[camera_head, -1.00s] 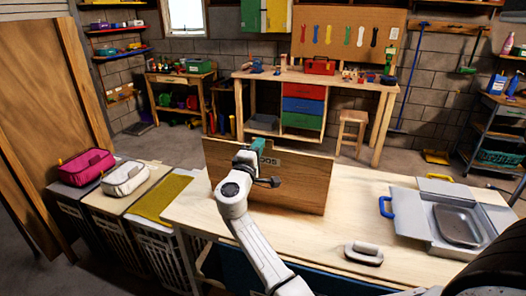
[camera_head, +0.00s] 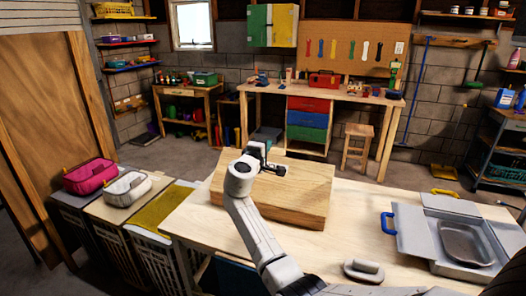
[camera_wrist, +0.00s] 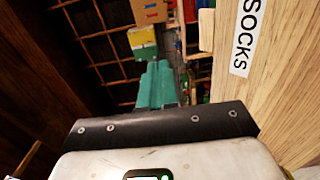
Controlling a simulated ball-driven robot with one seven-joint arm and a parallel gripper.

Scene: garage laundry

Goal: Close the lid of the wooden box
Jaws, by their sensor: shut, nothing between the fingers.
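The wooden box (camera_head: 268,216) sits on the pale table. In the head view its lid (camera_head: 300,182) lies down over it as a broad, sloping top face, and no opening into the box shows. I cannot tell whether a small gap is left under the lid. My gripper (camera_head: 264,150) is at the lid's far left edge in the head view, its fingertips largely hidden by the wrist. In the wrist view its teal fingers (camera_wrist: 156,75) are together and empty. A wooden face with a "SOCKS" label (camera_wrist: 243,38) stands close to their right. Contact is not clear.
On the table, a grey iron-like object (camera_head: 363,270) lies in front and an open grey case (camera_head: 440,232) with blue and yellow handles stands right. Hampers (camera_head: 150,240) with pink and white bags border the left. The table (camera_head: 350,215) is clear between box and case.

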